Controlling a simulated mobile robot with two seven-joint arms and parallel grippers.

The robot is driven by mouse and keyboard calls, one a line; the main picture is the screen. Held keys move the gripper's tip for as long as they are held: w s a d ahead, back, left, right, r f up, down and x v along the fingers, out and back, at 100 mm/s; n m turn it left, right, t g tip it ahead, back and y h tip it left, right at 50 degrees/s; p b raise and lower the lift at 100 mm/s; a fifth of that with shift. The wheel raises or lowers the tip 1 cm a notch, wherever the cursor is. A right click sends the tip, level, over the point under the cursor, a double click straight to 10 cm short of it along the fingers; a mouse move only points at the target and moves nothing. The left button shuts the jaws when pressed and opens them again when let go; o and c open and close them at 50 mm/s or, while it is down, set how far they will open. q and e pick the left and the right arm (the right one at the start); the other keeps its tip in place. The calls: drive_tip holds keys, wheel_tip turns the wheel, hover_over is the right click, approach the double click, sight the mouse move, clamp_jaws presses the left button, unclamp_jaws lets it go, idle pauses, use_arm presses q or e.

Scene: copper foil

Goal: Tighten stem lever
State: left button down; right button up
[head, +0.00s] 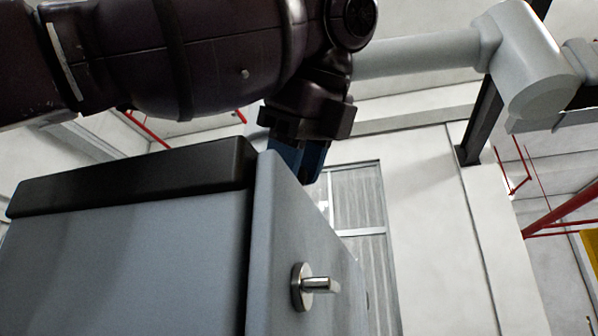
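A short metal stem lever (318,285) with a round base sticks out of the side face of a grey cabinet (130,270). My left arm comes in from the left across the top of the picture. My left gripper (298,158), dark with blue fingers, points down by the top edge of the cabinet's side panel. It is above the stem lever and clearly apart from it in the picture. The cabinet edge partly hides the fingers, so I cannot tell whether they are open or shut. My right gripper is not in view.
The cabinet has a dark top (130,178) at the left. A pale tube with an elbow (525,65) crosses the upper right; I cannot tell its distance. Behind are a white wall with a window (358,200) and red pipes (570,205). The space right of the lever looks clear.

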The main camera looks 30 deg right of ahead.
use_arm(q)
drive_tip(key=shift+w+a+r+g, duration=0.1)
drive_tip(key=shift+r+g, duration=0.15)
drive_tip(key=shift+g, duration=0.05)
drive_tip(key=shift+h, duration=0.3)
drive_tip(key=c, duration=0.8)
unclamp_jaws()
drive_tip(key=shift+o, duration=0.2)
drive_tip(key=v, duration=1)
drive_tip(key=shift+s+r, duration=0.25)
drive_tip(key=shift+r, duration=0.1)
